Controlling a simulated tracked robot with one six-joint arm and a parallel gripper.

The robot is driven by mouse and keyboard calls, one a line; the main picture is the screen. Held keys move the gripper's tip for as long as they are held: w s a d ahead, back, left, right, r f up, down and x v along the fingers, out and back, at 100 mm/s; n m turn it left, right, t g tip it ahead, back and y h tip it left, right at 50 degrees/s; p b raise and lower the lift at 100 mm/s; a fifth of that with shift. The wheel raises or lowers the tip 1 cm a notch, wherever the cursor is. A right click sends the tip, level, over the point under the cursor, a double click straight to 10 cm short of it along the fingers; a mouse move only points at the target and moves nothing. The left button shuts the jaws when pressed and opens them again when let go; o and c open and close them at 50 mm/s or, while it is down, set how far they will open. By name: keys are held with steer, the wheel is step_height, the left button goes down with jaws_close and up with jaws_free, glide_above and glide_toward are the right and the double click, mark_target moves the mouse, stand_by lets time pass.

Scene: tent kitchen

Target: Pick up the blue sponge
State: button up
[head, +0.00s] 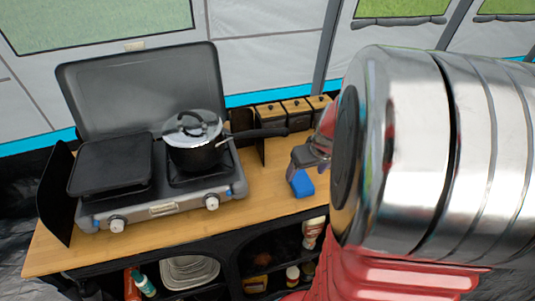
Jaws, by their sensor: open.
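The blue sponge (302,184) lies on the wooden counter (262,197), right of the stove and near the counter's front edge. My gripper (300,166) is open, just above and behind the sponge in the picture. Its dark grey fingers look very close to the sponge's upper edge. I cannot tell whether they touch it or stand around it. My large silver and red arm link covers the right side of the view and hides part of my wrist and the counter there.
A two-burner camping stove (160,208) with raised lid stands left. A lidded pot (195,148) is on it, its black handle (258,134) reaching right toward my gripper. Wooden canisters (296,112) stand behind. Shelves below hold bottles and containers. Bare counter lies between stove and sponge.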

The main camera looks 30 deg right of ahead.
mark_target(301, 180)
steer(key=shift+w+f, duration=0.1)
steer(key=shift+f, duration=0.15)
steer(key=shift+x, duration=2.65)
steer(key=shift+f, duration=0.25)
steer(key=shift+c, duration=0.7)
steer(key=c, duration=1.1)
steer(key=shift+r, duration=0.1)
